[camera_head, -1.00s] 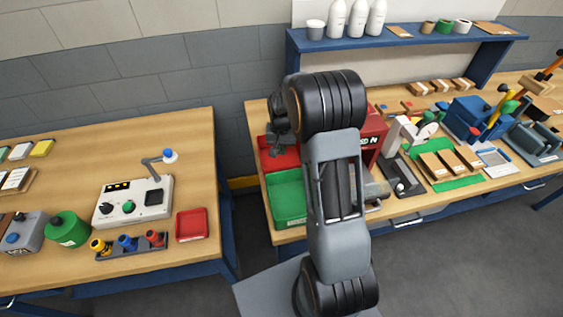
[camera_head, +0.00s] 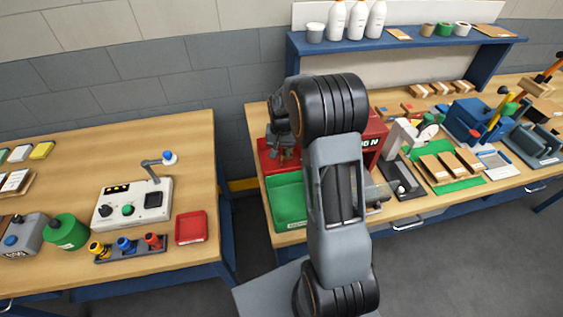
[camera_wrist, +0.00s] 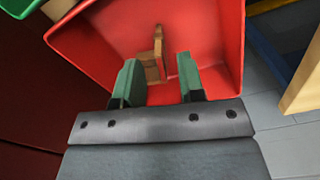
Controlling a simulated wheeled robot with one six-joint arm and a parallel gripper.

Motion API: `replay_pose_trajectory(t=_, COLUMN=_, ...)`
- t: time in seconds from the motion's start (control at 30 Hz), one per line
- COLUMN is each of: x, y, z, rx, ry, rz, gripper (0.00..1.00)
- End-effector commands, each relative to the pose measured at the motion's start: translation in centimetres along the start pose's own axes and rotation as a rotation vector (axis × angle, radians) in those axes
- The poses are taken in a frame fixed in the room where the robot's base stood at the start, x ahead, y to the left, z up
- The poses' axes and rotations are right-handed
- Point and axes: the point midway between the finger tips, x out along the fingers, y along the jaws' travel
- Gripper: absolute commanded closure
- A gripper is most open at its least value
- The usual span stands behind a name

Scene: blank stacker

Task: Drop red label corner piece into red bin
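The red bin (camera_head: 264,156) stands at the left end of the right-hand bench. It fills much of the wrist view (camera_wrist: 95,45). A small wood-coloured corner piece (camera_wrist: 156,62) shows against the inside of the bin. My gripper (camera_wrist: 157,66) points into the bin. Its two green fingers are apart, with a gap on each side of the piece. In the head view my gripper (camera_head: 284,156) is over the red bin, and my arm partly hides that area.
A green bin (camera_head: 289,205) stands directly in front of the red bin. A red machine (camera_head: 374,135) is to its right, partly behind my arm. A small red tray (camera_head: 191,228) lies on the separate left bench, across a floor gap.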

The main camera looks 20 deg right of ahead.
Motion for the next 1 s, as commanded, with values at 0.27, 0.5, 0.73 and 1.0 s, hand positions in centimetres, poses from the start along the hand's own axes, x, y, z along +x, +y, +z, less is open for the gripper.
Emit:
replay_pose_trajectory(t=0.27, x=-5.3, y=0.0, z=-0.1, rx=0.0, ry=0.007, rz=-0.002, gripper=0.64)
replay_pose_trajectory(t=0.5, x=-9.8, y=0.0, z=0.0, rx=0.0, ry=0.005, rz=-0.001, gripper=0.64)
replay_pose_trajectory(t=0.73, x=-12.2, y=0.0, z=0.0, rx=0.0, ry=0.002, rz=-0.001, gripper=0.64)
replay_pose_trajectory(t=1.0, x=-12.9, y=0.0, z=0.0, rx=0.0, ry=0.001, rz=0.0, gripper=0.64)
